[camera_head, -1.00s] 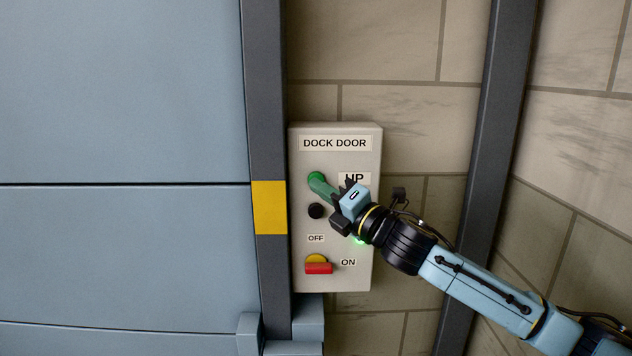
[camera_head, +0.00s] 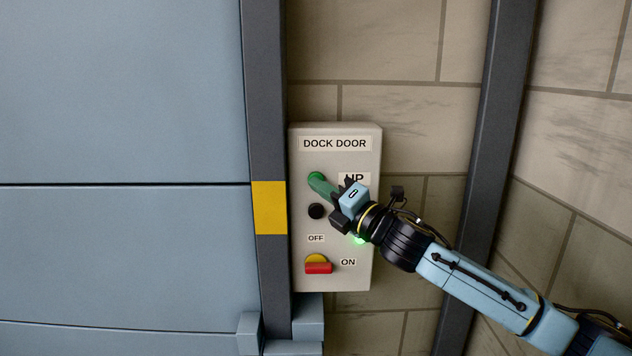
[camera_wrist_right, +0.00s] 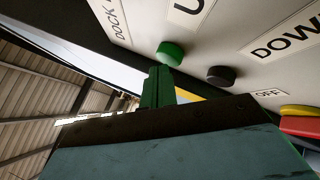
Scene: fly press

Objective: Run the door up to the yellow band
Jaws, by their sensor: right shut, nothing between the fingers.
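The light-blue panelled door (camera_head: 120,90) fills the left of the head view. The yellow band (camera_head: 269,207) is on the dark post at its right; a door seam runs level with the band's top. The DOCK DOOR box (camera_head: 335,280) carries a green UP button (camera_head: 316,178), a black button (camera_head: 316,211) and a red-and-yellow ON/OFF switch (camera_head: 318,264). My right gripper (camera_head: 322,186) is shut and empty, its green fingertips right at the green button. In the right wrist view the tips sit just below the green button (camera_wrist_right: 170,53); contact is unclear. My left gripper is out of view.
A second dark post (camera_head: 490,150) stands right of the box against a block wall (camera_head: 390,130). Light-blue blocks (camera_head: 308,318) sit at the foot of the banded post. The black button (camera_wrist_right: 221,75) is close beside my right fingers.

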